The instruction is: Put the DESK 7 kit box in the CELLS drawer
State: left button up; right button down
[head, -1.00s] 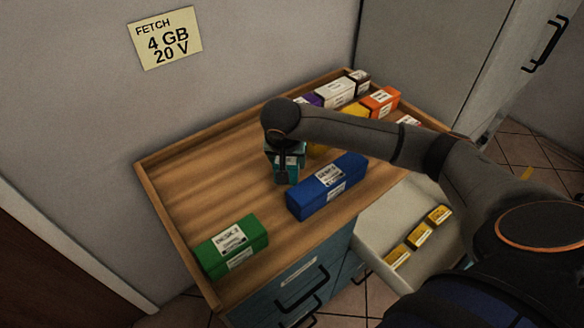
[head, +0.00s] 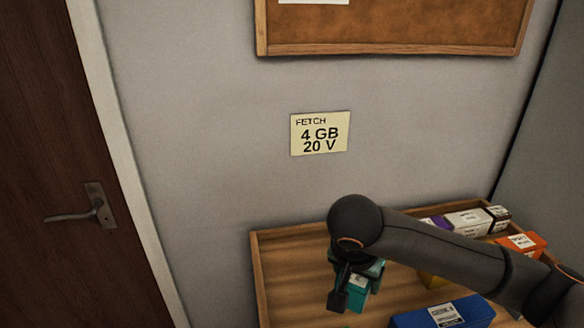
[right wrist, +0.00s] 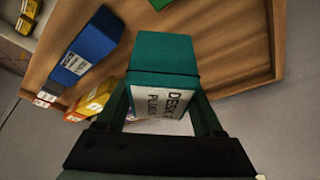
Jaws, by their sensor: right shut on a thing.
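My right gripper (head: 352,288) is shut on a teal box (head: 358,292) over the wooden top of the cabinet. In the right wrist view the teal box (right wrist: 165,60) sits between the fingers (right wrist: 163,102). Its white label reads DESK, but the number is not clear. I cannot tell whether the box touches the top. The CELLS drawer's label is not in view. An open pale drawer with yellow items (right wrist: 28,10) shows at the right wrist view's top left corner. My left gripper is not in view.
A blue box (head: 445,313) lies right of the gripper. White (head: 470,222), orange (head: 522,244) and yellow boxes stand farther back. A raised wooden rim (head: 290,234) edges the top. A note reading FETCH 4 GB 20 V (head: 320,133) hangs on the wall. A door (head: 60,150) is at left.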

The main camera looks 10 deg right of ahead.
jog(key=s+d+f+n+t+y, duration=0.1)
jog(key=s+d+n+y, duration=0.1)
jog(key=s+n, duration=0.5)
jog(key=shift+s+d+n+y, duration=0.3)
jog(key=shift+d+y, duration=0.1)
jog(key=shift+f, duration=0.15)
